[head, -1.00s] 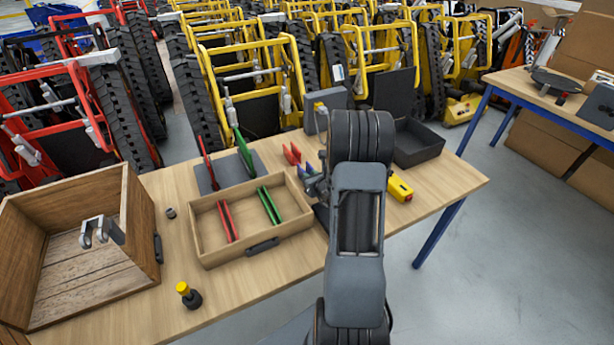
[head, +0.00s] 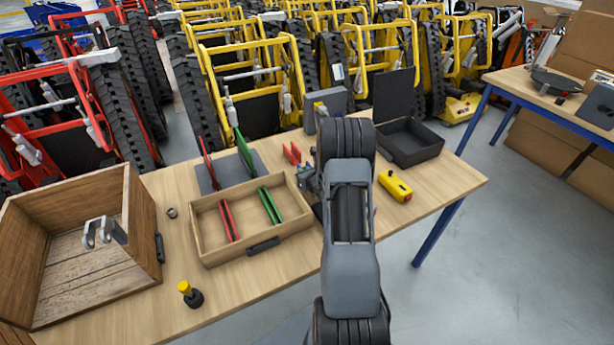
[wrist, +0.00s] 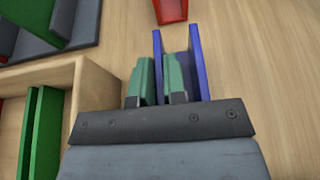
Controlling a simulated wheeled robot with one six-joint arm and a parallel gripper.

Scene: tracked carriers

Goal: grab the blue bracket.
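The blue bracket (wrist: 196,55) has two upright parallel plates and stands on the table in the wrist view. My gripper (wrist: 159,78) has two green fingers. One finger is outside the left blue plate and the other is between the two plates, so they straddle the left plate with little gap. I cannot tell whether both fingers touch it. In the head view the arm and gripper hide most of the bracket.
A red bracket (head: 292,153) stands just beyond the blue one. A wooden tray (head: 208,262) with red and green brackets lies to the left. A yellow part (head: 396,187) and an open black box (head: 425,150) are to the right.

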